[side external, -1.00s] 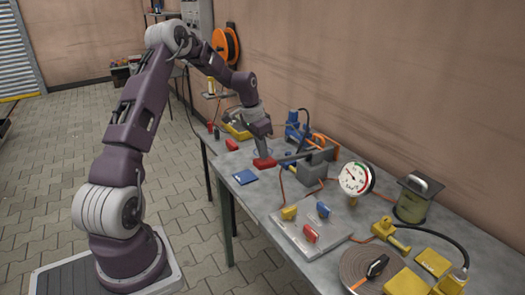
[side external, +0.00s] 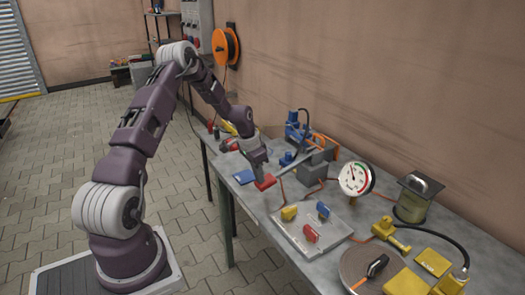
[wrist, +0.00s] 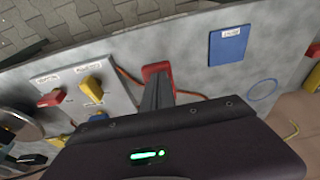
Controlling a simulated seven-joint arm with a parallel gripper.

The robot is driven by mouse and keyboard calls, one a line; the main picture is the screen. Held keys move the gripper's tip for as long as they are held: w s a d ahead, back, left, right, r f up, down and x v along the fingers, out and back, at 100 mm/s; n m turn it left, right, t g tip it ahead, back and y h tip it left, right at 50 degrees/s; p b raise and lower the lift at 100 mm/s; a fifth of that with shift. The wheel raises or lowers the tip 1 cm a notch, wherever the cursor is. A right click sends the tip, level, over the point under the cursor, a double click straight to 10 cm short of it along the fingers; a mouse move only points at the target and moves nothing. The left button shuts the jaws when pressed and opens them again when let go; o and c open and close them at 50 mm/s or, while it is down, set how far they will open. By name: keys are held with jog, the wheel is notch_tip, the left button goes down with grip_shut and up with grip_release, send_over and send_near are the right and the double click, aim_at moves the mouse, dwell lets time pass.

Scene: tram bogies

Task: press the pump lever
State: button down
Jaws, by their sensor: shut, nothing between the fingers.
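The pump lever ends in a red pad (side external: 265,183), which sits low over the bench in the side view. Its arm runs back toward the grey pump block (side external: 314,162). My gripper (side external: 261,174) points down with its fingers shut and empty. The fingertips appear to rest on top of the red pad.
A grey plate (side external: 312,238) with yellow, blue and red handles lies just in front and right. A blue labelled square (side external: 244,177) lies left of the lever. A hose reel (side external: 367,267), yellow tools and a canister (side external: 411,204) fill the right side of the bench (side external: 465,240).

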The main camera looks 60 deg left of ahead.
jog(key=shift+s+x, duration=0.15)
jog(key=shift+x, duration=0.5)
jog(key=shift+s+x, duration=0.15)
jog(key=shift+x, duration=0.5)
jog(key=shift+f, duration=0.1)
jog(key=shift+r, duration=0.35)
jog(key=v, duration=0.3)
jog(key=shift+s+r, duration=0.2)
jog(key=shift+r, duration=0.15)
jog(key=s+r, duration=0.6)
jog(key=r, duration=0.1)
jog(key=shift+s+r, duration=0.15)
jog(key=shift+r, duration=0.25)
